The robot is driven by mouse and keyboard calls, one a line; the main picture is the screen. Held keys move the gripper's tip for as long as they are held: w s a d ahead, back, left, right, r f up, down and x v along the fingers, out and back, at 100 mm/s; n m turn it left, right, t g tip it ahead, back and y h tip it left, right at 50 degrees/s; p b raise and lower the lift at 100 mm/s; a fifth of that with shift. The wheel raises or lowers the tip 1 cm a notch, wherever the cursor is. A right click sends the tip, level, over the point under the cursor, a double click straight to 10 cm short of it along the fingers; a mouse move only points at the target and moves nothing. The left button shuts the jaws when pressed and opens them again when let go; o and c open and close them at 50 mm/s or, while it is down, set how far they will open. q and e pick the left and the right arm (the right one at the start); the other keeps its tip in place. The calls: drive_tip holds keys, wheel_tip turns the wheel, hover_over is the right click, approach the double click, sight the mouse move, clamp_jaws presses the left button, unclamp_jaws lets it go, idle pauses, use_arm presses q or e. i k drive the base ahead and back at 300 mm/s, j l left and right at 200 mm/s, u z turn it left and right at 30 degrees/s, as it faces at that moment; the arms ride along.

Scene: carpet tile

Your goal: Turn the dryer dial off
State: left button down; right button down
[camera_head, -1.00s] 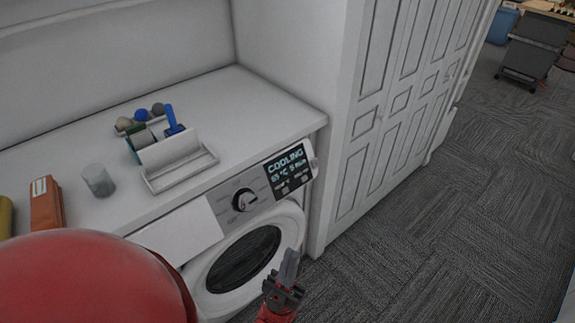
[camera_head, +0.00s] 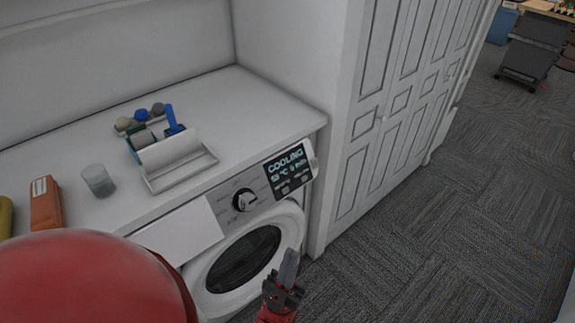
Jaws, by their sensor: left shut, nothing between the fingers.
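The dryer (camera_head: 206,277) is a white front-loader under the counter, with a round dark-glass door (camera_head: 243,259). Its dial (camera_head: 244,200) is a dark knob with a light grip on the silver panel, and nothing covers it. The lit display (camera_head: 287,169) beside the dial reads COOLING, with a temperature and minutes. My left gripper (camera_head: 289,256) is shut and empty. In the picture it is below and right of the dial, in front of the door's right edge, and it appears apart from the dial. My right gripper is out of view.
On the counter (camera_head: 245,115) are a glass cup (camera_head: 98,181), a brown box (camera_head: 46,204), a white tray (camera_head: 183,174) and a caddy with a blue brush (camera_head: 172,121). A panelled closet (camera_head: 378,125) stands right of the dryer. Carpet (camera_head: 450,240) is clear on the right.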

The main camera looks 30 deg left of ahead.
sight(246, 201)
drive_tip(key=u, duration=1.2)
